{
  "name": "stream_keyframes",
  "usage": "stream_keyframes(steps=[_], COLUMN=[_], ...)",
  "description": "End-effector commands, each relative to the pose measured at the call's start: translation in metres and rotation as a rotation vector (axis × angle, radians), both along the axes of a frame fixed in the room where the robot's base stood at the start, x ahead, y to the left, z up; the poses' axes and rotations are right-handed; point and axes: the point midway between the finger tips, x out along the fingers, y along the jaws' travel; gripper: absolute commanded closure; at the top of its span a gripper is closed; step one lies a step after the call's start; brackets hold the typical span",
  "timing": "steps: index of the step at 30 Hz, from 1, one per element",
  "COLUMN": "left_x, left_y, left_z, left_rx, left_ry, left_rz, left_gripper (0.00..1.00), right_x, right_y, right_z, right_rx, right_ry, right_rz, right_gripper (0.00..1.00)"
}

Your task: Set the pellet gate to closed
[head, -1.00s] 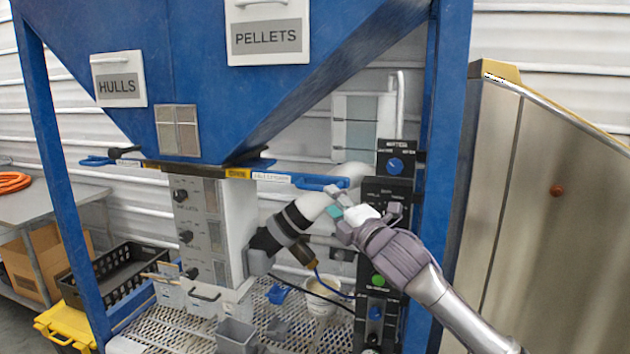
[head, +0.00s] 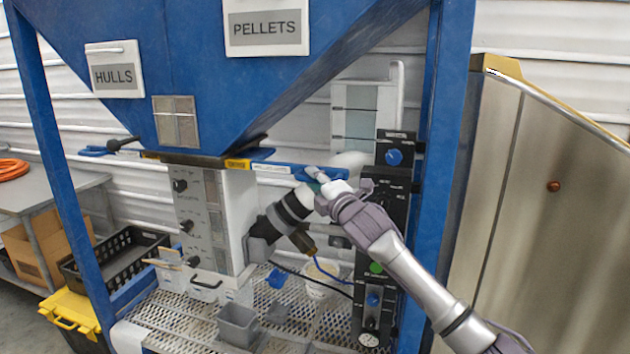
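The pellet gate is a flat slide under the blue hopper, with a yellow tag (head: 237,164) and a pale label strip. Its blue pull handle (head: 283,169) sticks out to the right, below the PELLETS sign (head: 266,27). My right gripper (head: 319,181) is at the outer end of this handle, with its fingers overlapping it in the picture. The fingers partly hide the handle's end, and I cannot tell whether they are closed on it or touching it. My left gripper is not in view.
A second blue handle (head: 93,151) sticks out left under the HULLS sign (head: 115,69). A black control column (head: 384,217) and blue post stand close right. A grey bin (head: 238,327) stands on the perforated deck.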

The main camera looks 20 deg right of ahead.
Motion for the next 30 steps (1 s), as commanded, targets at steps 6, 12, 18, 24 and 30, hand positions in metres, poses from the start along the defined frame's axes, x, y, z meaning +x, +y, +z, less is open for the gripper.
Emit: stream_keyframes(steps=[6, 12, 18, 24, 30], left_x=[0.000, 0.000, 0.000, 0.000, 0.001], left_y=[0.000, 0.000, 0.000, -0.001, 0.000], left_z=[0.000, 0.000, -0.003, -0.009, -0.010], left_rx=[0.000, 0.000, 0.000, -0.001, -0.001], left_ry=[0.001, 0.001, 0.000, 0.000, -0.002], left_rz=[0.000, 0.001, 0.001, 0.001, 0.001], left_gripper=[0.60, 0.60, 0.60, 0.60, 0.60], right_x=[0.000, 0.000, 0.010, 0.034, 0.042], right_y=[0.000, 0.000, 0.015, 0.049, 0.062], right_z=[0.000, 0.000, -0.001, 0.000, 0.001], right_rx=[0.000, 0.000, 0.004, 0.003, 0.001], right_ry=[0.000, 0.000, 0.001, 0.000, -0.001], right_rz=[0.000, -0.001, 0.002, 0.000, 0.001], right_gripper=[1.00, 1.00, 1.00, 1.00, 1.00])
